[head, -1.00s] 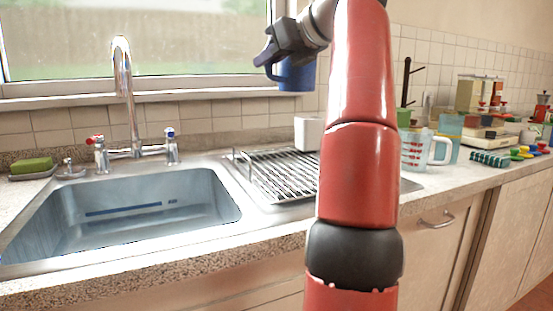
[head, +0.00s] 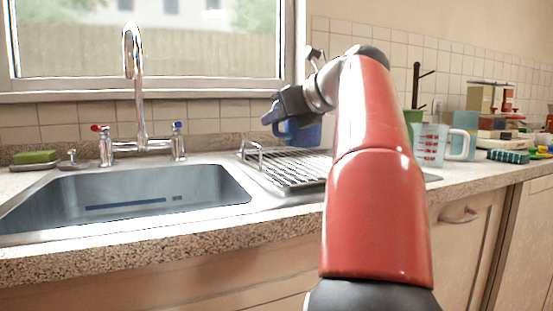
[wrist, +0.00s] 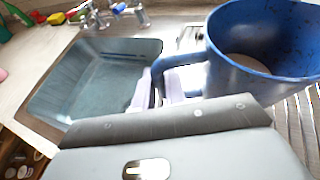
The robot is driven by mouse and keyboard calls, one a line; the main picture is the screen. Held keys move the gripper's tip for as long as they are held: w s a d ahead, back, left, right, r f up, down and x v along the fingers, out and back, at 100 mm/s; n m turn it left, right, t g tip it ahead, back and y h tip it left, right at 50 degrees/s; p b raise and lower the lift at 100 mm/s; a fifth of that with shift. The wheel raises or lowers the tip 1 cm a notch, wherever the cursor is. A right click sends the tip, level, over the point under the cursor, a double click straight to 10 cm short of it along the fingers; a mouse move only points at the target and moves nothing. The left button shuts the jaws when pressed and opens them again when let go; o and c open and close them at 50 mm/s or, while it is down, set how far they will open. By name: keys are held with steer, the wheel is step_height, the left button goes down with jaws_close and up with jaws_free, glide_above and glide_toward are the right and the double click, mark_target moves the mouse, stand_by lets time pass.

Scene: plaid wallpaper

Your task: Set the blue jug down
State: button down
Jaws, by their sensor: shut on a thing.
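The blue jug (head: 306,133) is upright at the back of the drying rack, partly hidden by my gripper and arm in the head view. In the wrist view the jug (wrist: 232,62) fills the upper right, its open rim up and its handle to the left. My gripper (head: 275,116) is shut on the jug's handle; its pale fingers (wrist: 157,92) sit on either side of the handle in the wrist view. The drying rack (head: 287,170) lies under and in front of the jug. I cannot tell whether the jug's base touches it.
The sink (head: 125,200) with its tall tap (head: 137,85) is left of the rack. A clear measuring jug (head: 430,145), a teal cup (head: 465,130) and a dark mug tree (head: 417,88) stand to the right. A green sponge (head: 35,157) lies at far left.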

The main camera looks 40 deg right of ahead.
mark_target(276, 137)
steer(key=shift+f+b, duration=1.2)
steer(key=shift+f, duration=1.15)
steer(key=shift+r, duration=0.1)
steer(key=c, duration=1.5)
jaws_free()
steer(key=shift+o, duration=0.2)
